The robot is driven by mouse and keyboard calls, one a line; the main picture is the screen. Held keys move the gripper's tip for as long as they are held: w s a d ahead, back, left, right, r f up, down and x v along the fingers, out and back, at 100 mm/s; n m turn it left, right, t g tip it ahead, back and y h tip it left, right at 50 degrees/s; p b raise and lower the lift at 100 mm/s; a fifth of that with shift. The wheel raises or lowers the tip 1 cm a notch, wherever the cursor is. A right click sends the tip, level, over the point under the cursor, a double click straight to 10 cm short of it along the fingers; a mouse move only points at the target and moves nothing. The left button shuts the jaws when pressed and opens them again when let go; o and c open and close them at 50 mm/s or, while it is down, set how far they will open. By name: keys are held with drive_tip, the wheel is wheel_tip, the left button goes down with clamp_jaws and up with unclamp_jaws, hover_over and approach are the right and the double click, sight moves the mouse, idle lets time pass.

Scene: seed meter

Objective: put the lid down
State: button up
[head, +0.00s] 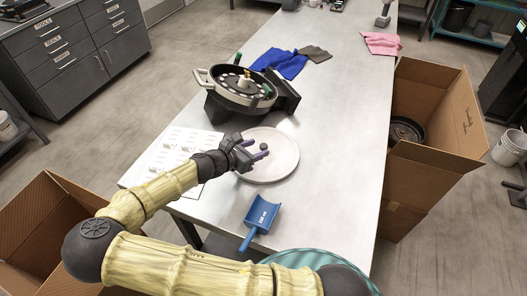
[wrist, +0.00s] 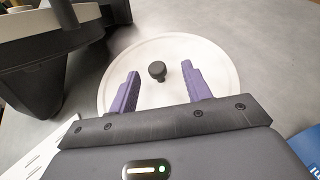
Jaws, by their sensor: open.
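The lid (head: 284,168) is a pale, round disc with a small dark knob (head: 264,147). It lies on the grey workbench in front of the seed meter (head: 240,88), a round black and light-metal device with its open top showing. In the wrist view the lid (wrist: 215,62) fills the middle, and its knob (wrist: 157,71) stands between and a little beyond my fingertips. My gripper (wrist: 163,80) is open, with two purple fingers spread on either side of the knob and apart from it. In the head view my gripper (head: 257,151) is over the lid's left part.
A blue scoop (head: 262,215) lies on the bench nearer me. A white printed sheet (head: 170,150) lies to the left. Blue cloth (head: 283,63) lies behind the meter. Cardboard boxes stand at the right (head: 430,140) and lower left (head: 40,215). The bench's right side is clear.

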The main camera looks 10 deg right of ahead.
sight(264, 145)
drive_tip(key=shift+a+f+p+x, duration=0.15)
drive_tip(key=shift+p+x, duration=0.1)
drive_tip(key=shift+x, duration=1.1)
drive_tip(key=shift+a+f+p+x, duration=0.1)
drive_tip(key=shift+f+p+x, duration=0.15)
drive_tip(key=shift+x, duration=1.1)
drive_tip(key=shift+w, duration=0.15)
clamp_jaws()
drive_tip(key=shift+r, duration=0.15)
drive_tip(key=shift+r, duration=0.45)
drive_tip(key=s, duration=0.2)
drive_tip(key=s+a+b, duration=0.1)
drive_tip(key=s, duration=0.1)
drive_tip(key=shift+a, duration=0.1)
wheel_tip(264, 145, up, 14)
